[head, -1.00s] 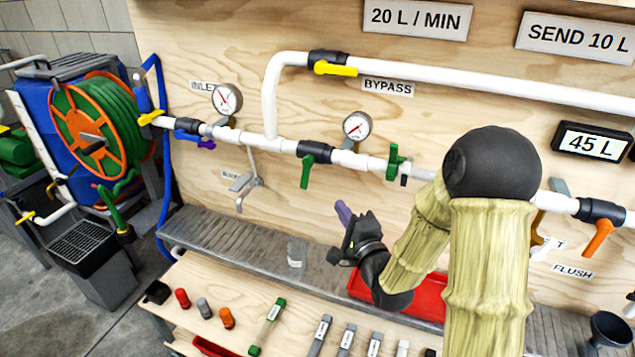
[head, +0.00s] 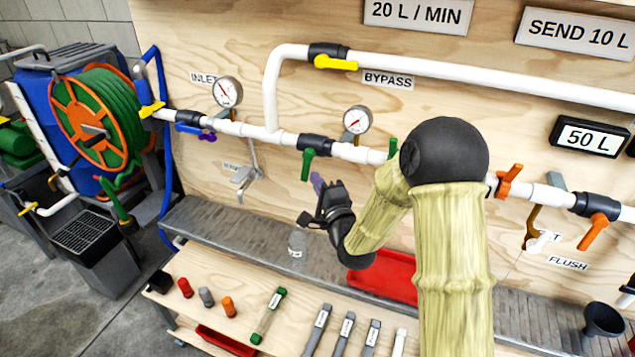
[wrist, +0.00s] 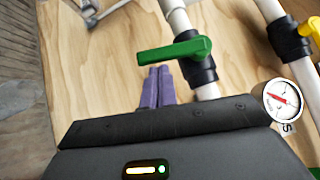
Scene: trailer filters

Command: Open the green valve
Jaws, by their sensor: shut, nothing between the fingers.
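The green valve (head: 308,163) sits on the white pipe of the wooden panel, left of the lower gauge. Its lever hangs down, crosswise to the pipe. In the wrist view the green lever (wrist: 175,51) points left from its black valve body. My gripper (head: 317,183) is just below and slightly right of the lever in the head view. Its purple fingers (wrist: 157,86) are together and empty, close to the lever in the wrist view. I cannot tell whether they touch it. A second green handle (head: 393,148) on the pipe is partly hidden by my arm.
Gauges (head: 356,120) stand above the pipe. A grey shelf (head: 215,222), a red tray (head: 385,280) and a tool bench lie below. A display (head: 590,137) reads 50 L.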

